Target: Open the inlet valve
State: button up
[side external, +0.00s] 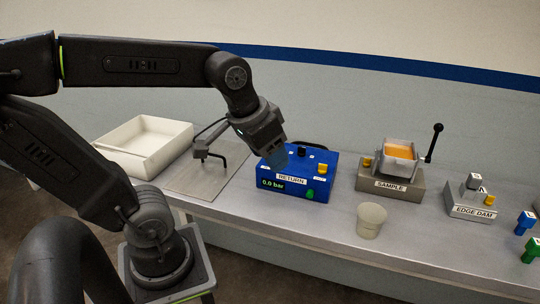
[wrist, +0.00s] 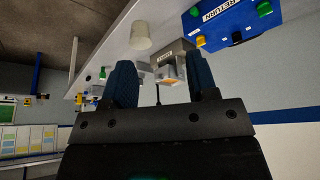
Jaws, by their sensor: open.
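A blue box labelled RETURN (side external: 296,179) stands on the bench and also shows at the top right of the wrist view (wrist: 232,22). It carries a black knob (side external: 301,151), a yellow knob (side external: 322,169), a green knob (side external: 309,195) and a display reading 0.0 bar. I see no label reading inlet, so I cannot tell which part is the inlet valve. My gripper (side external: 277,155) is open, above the blue box's left end and partly in front of it. In the wrist view, nothing is between its two blue fingers (wrist: 162,78).
A SAMPLE block (side external: 390,187) with an orange-filled cup and black lever (side external: 433,142) stands right of the box. A translucent cup (side external: 371,220) stands in front. An EDGE DAM block (side external: 473,207) is farther right. A white tray (side external: 145,145) and metal plate (side external: 205,180) lie left.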

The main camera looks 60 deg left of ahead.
jog(key=w+a+f+n+g, duration=0.2)
jog(key=w+a+n, duration=0.3)
jog(key=a, duration=0.7)
jog(key=w+a+f+n+g, duration=0.1)
jog(key=w+a+n+g, duration=0.15)
jog(key=w+a, duration=0.65)
jog(key=shift+h, duration=0.3)
jog(key=s+a+f, duration=0.1)
jog(key=f, duration=0.3)
jog(key=s+a+f, duration=0.1)
jog(key=f, duration=0.9)
jog(key=shift+s+a, duration=0.4)
jog(key=shift+c, duration=0.3)
jog(key=c, duration=0.9)
jog(key=shift+o, duration=0.2)
